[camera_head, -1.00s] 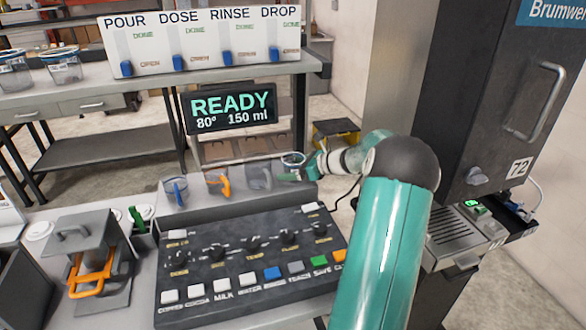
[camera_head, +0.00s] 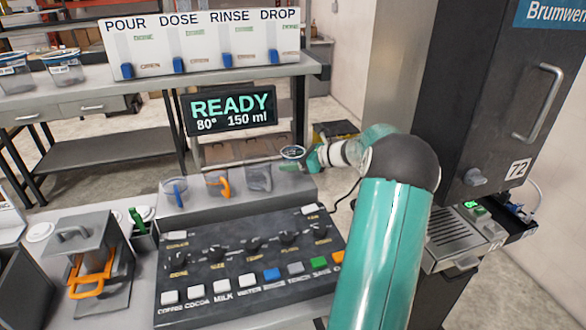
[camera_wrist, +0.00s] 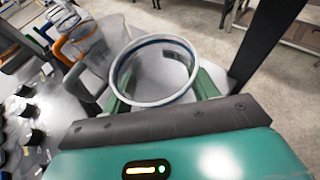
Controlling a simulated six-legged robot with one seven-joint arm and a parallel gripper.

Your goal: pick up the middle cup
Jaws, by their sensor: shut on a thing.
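My gripper (camera_head: 306,159) is shut on a clear cup with a dark blue rim (camera_head: 292,152). In the wrist view the cup (camera_wrist: 157,95) sits upright or nearly so between the green fingers (camera_wrist: 160,88), its open mouth facing the camera. Its handle is not seen. To its left in the head view stand a cup with a blue handle (camera_head: 175,191), a cup with an orange handle (camera_head: 219,184) and a greyish cup (camera_head: 258,178) on the dispenser's ledge. The orange handle (camera_wrist: 72,52) also shows in the wrist view, close to the held cup. I cannot tell which was the middle one.
The control panel (camera_head: 250,255) with buttons and knobs lies in front of the ledge. A READY display (camera_head: 230,108) stands behind. A grey press with orange handle (camera_head: 92,270) is at left; a tall dark machine (camera_head: 470,90) is at right. The floor behind is open.

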